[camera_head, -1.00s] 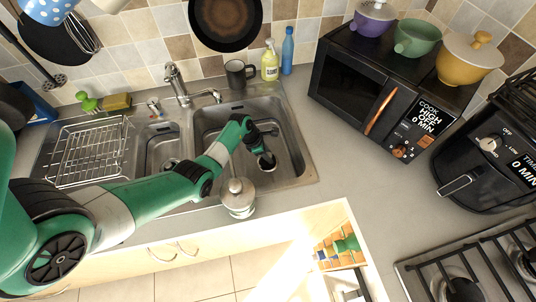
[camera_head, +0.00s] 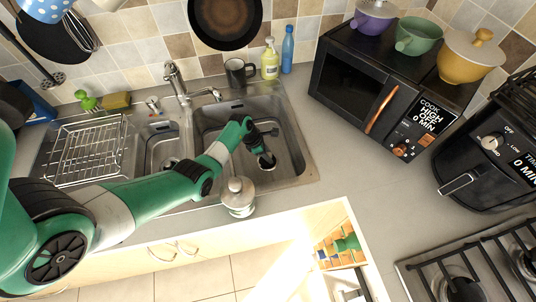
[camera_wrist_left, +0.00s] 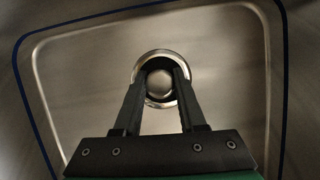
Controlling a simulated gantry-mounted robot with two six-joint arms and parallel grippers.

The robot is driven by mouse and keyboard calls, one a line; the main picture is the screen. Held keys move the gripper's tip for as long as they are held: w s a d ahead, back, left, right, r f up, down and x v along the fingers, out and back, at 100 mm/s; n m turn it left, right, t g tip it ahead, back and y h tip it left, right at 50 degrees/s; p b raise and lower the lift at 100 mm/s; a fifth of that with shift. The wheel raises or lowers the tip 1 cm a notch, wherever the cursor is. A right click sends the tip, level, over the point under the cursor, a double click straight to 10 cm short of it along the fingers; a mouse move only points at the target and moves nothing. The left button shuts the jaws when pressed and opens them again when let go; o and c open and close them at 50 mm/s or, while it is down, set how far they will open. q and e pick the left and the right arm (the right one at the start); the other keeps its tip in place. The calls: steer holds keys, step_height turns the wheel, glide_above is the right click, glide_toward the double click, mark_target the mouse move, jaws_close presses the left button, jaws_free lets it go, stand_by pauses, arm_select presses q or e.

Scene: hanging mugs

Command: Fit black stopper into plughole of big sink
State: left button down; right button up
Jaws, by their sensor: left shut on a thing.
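My left gripper (camera_head: 265,155) reaches down into the big sink (camera_head: 290,150), the right-hand basin. In the left wrist view its two fingers (camera_wrist_left: 162,86) are closed on the black stopper (camera_wrist_left: 149,71), with a pale rounded metal middle between the fingertips. A bright metal ring, the plughole rim (camera_wrist_left: 163,53), surrounds the dark stopper in that view. In the head view the ring shows at the fingertips and the stopper is mostly hidden. I cannot tell whether the stopper is seated in the plughole or just above it. My right gripper is not in view.
A tap (camera_head: 176,85) stands behind the sinks. A metal-lidded jar (camera_head: 239,197) is on the counter's front edge, close to my left forearm. A dish rack (camera_head: 85,150) is on the left. A mug (camera_head: 238,73) and bottles (camera_head: 270,60) stand behind the big sink.

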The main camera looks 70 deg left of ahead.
arm_select(q)
steer(key=shift+f+b, duration=0.45)
steer(key=shift+f, duration=0.15)
steer(key=shift+c, duration=2)
jaws_free()
steer(key=p+v, duration=0.4)
steer(key=v, duration=0.7)
steer(key=shift+r, duration=0.35)
steer(key=shift+s, duration=0.1)
